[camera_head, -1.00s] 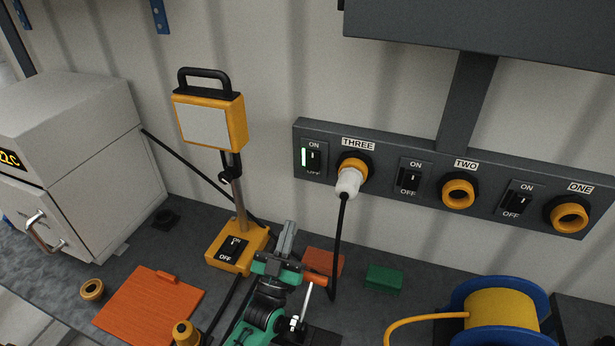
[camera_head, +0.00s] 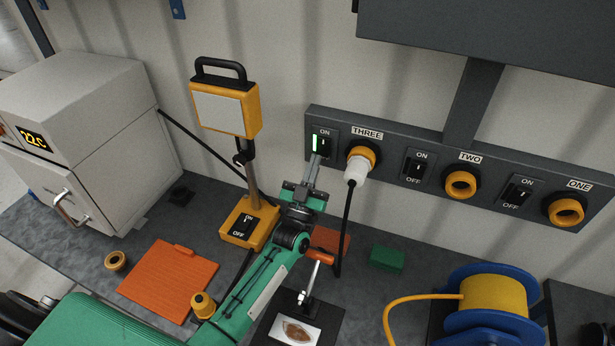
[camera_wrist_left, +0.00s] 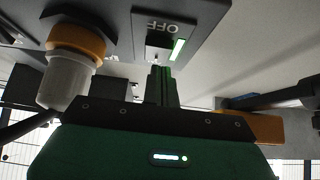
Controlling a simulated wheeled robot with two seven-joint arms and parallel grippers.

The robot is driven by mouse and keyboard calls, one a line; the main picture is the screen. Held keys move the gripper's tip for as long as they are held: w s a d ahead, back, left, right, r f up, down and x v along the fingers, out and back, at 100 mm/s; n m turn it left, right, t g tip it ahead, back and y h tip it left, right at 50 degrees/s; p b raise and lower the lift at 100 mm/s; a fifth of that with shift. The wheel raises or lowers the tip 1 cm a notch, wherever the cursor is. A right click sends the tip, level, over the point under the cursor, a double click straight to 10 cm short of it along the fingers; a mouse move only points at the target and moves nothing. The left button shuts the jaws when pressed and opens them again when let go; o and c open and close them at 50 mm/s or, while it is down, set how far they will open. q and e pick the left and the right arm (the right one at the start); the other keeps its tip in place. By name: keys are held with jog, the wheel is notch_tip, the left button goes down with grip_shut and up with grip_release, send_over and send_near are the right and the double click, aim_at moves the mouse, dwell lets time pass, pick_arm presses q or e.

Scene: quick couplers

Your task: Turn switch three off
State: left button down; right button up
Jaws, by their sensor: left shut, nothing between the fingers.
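Switch three (camera_head: 325,146) is a dark rocker on the grey wall panel (camera_head: 392,163), left of the THREE label. Its indicator strip is lit green, and its ON label shows above; the OFF label is hidden in the head view. My left gripper (camera_head: 315,163) is shut and empty, its fingertips right at the lower part of switch three. The left wrist view shows the fingertips (camera_wrist_left: 160,72) close under the switch plate (camera_wrist_left: 180,30), with the lit strip beside them. I cannot tell whether they touch the rocker. My right gripper is not in view.
A white plug (camera_head: 356,171) with a black cable sits in socket three, just right of the fingers. Switch two (camera_head: 415,166) and switch one (camera_head: 517,190) are further right. A yellow lamp (camera_head: 226,110) stands left. A cable reel (camera_head: 492,305) stands at the lower right.

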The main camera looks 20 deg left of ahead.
pick_arm(q)
jog(key=shift+w+f, duration=0.25)
jog(key=shift+w, duration=0.4)
jog(key=shift+w+f+b, duration=0.2)
jog(key=shift+f+b, duration=0.15)
jog(key=shift+b, duration=0.75)
jog(key=shift+r+t, duration=0.1)
jog(key=shift+t, duration=0.2)
jog(key=shift+w+r, duration=0.1)
jog(key=b+v, duration=0.5)
jog(key=v, duration=0.8)
jog(key=shift+s+f, duration=0.25)
jog(key=shift+s, duration=0.05)
